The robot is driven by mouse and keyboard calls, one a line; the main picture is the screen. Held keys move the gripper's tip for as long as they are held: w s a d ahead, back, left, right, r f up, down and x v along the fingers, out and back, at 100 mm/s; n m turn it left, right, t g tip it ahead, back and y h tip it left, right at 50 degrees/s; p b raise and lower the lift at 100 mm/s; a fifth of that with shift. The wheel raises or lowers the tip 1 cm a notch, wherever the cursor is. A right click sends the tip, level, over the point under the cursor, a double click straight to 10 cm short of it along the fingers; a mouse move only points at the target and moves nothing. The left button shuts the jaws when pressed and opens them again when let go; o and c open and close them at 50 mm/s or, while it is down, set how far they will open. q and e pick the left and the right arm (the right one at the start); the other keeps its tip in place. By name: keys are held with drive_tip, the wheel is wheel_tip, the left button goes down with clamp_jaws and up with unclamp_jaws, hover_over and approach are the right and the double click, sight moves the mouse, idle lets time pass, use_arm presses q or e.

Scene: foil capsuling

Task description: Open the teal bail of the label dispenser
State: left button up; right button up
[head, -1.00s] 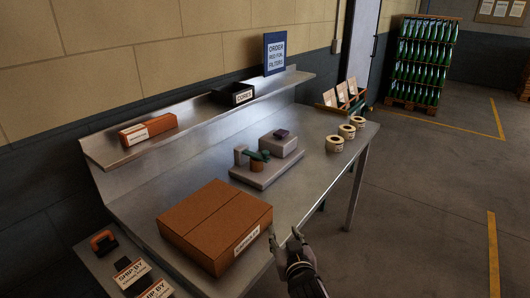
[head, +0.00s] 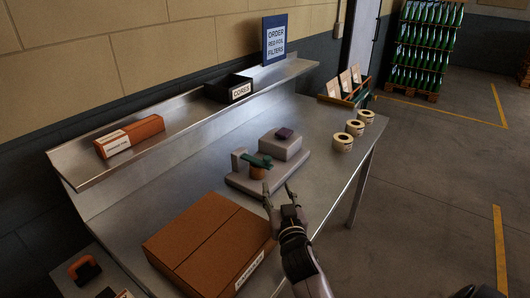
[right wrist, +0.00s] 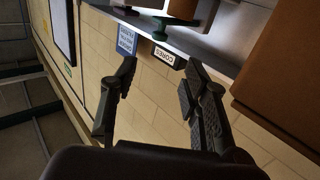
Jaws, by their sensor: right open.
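The label dispenser (head: 240,184) is a grey base with a raised grey block, standing on the steel table. Its teal bail (head: 252,160) lies across the top of an orange-brown roll (head: 259,172) on the dispenser's left part. The teal bail also shows at the top of the right wrist view (right wrist: 160,27). My right gripper (head: 279,191) is open and empty, just in front of the dispenser and apart from it. Its two spread fingers (right wrist: 158,95) show in the right wrist view. My left gripper is in neither view.
A closed cardboard box (head: 205,240) stands at the table's front left, close to my right arm. Label rolls (head: 355,128) stand at the right edge. A shelf behind holds a black bin (head: 230,90) and an orange carton (head: 130,138).

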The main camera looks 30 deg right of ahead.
sight(268, 161)
drive_tip(key=x, duration=0.7)
drive_tip(key=p+x, duration=0.1)
drive_tip(key=x, duration=0.7)
drive_tip(key=shift+s+r, duration=0.1)
drive_tip(key=shift+r, duration=0.15)
drive_tip(key=shift+w+d, duration=0.15)
drive_tip(key=shift+w, duration=0.2)
drive_tip(key=shift+w+d, duration=0.15)
drive_tip(key=shift+w, duration=0.1)
drive_tip(key=c, duration=0.8)
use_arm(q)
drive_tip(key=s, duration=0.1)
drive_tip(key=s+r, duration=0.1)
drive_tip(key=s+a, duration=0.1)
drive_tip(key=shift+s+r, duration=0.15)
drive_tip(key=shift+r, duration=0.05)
use_arm(e)
clamp_jaws()
